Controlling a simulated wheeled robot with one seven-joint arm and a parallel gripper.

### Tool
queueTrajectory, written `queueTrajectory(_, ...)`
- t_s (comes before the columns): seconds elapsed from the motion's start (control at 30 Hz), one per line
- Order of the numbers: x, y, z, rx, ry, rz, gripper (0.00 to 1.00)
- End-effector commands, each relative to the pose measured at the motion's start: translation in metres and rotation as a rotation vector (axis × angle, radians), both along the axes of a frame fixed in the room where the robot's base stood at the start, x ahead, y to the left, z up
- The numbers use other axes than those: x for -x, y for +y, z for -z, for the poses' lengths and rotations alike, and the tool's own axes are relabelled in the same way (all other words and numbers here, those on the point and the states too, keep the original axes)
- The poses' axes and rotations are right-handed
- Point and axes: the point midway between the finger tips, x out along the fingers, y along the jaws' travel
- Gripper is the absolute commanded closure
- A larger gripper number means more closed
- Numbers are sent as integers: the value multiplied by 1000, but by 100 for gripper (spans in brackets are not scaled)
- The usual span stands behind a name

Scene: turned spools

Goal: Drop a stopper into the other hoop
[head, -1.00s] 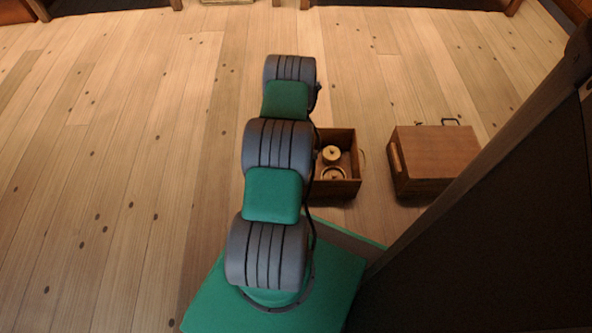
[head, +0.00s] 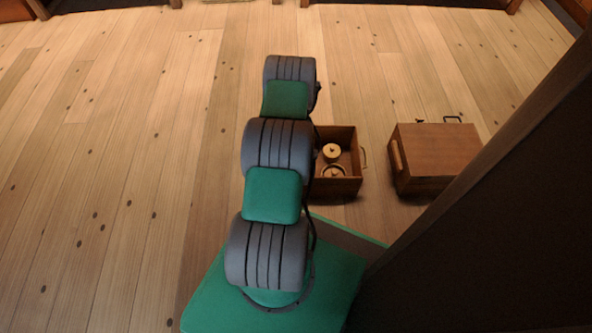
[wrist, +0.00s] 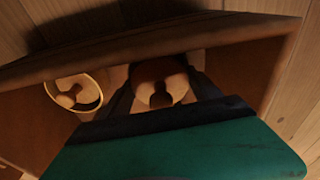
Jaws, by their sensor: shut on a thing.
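In the wrist view, my gripper (wrist: 163,78) is shut on a round wooden stopper (wrist: 160,92) with a dark knob-like middle. The stopper is between the two dark fingers, inside the open wooden box. A pale-rimmed hoop (wrist: 98,90) lies left of the fingers in the box, with a small rounded wooden piece inside it. In the head view, the open wooden box (head: 357,176) holds a round knobbed piece (head: 332,151) and a ring-shaped piece (head: 334,170) nearer to me. My gripper is hidden behind my arm there, and I cannot match these pieces surely to the wrist view.
A closed wooden box (head: 437,155) with handles stands right of the open box, a gap between them. The open box's wall (wrist: 270,60) rises close around my gripper. A large dark shape (head: 510,220) fills the right side. Plank floor at left is clear.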

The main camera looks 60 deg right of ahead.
Motion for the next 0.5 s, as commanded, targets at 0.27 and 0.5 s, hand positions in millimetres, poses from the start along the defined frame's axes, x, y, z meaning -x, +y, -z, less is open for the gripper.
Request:
queueTrajectory(0.27,0,0,1,1,0,0,72)
queueTrajectory(0.5,0,0,5,0,1,0,72)
